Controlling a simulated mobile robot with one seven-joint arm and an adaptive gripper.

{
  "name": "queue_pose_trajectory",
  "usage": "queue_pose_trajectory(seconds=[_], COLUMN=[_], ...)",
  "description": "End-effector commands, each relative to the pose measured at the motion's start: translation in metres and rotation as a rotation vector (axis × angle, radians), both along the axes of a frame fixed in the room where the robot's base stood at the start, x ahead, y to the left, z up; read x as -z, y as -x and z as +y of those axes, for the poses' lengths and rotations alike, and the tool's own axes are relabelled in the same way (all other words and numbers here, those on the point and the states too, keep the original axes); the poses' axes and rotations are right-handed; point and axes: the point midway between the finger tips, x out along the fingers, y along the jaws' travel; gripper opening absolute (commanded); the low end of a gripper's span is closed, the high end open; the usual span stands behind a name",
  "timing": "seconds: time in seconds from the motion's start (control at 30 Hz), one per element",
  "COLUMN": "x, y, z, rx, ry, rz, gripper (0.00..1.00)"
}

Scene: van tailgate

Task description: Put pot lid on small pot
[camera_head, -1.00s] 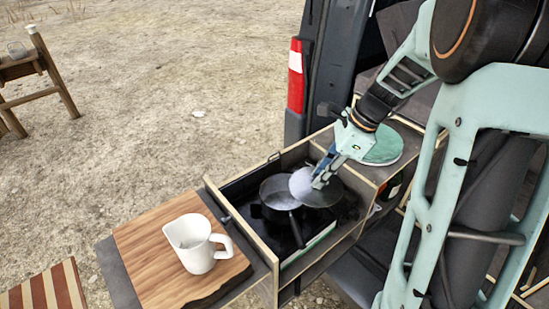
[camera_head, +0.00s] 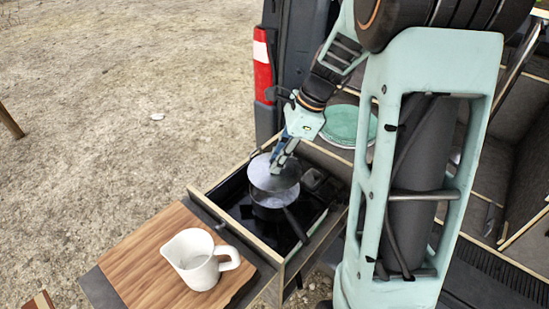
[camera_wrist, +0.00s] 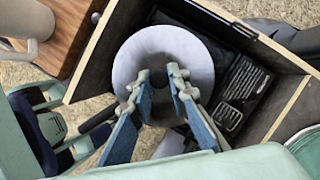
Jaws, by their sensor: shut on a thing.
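The pot lid (camera_head: 262,181), a pale round disc, is held by my gripper (camera_head: 275,170) over the drawer in the head view. The small dark pot (camera_head: 280,204) stands on the stove below it, its handle pointing to the lower right. The lid overlaps the far part of the pot's opening in that view; I cannot tell whether they touch. In the wrist view, the lid (camera_wrist: 165,50) lies beyond the fingertips (camera_wrist: 159,78) and hides most of the pot.
The black stove (camera_head: 244,209) sits in a wooden drawer (camera_head: 196,194) with raised walls. A white jug (camera_head: 195,262) stands on the wooden board (camera_head: 140,258) at front left. A green round item (camera_head: 347,124) lies behind, beside the van's tail light (camera_head: 263,65).

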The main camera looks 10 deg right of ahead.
Motion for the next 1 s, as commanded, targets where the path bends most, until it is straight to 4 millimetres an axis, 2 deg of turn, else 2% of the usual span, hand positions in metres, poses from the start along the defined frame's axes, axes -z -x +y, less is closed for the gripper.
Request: queue_pose_trajectory(seconds=[0.6,1.0], x=[0.054,0.058], y=[0.000,0.000], z=[0.000,0.000], rx=[0.000,0.000], ry=[0.000,0.000], rz=[0.001,0.000], gripper=[0.00,0.00])
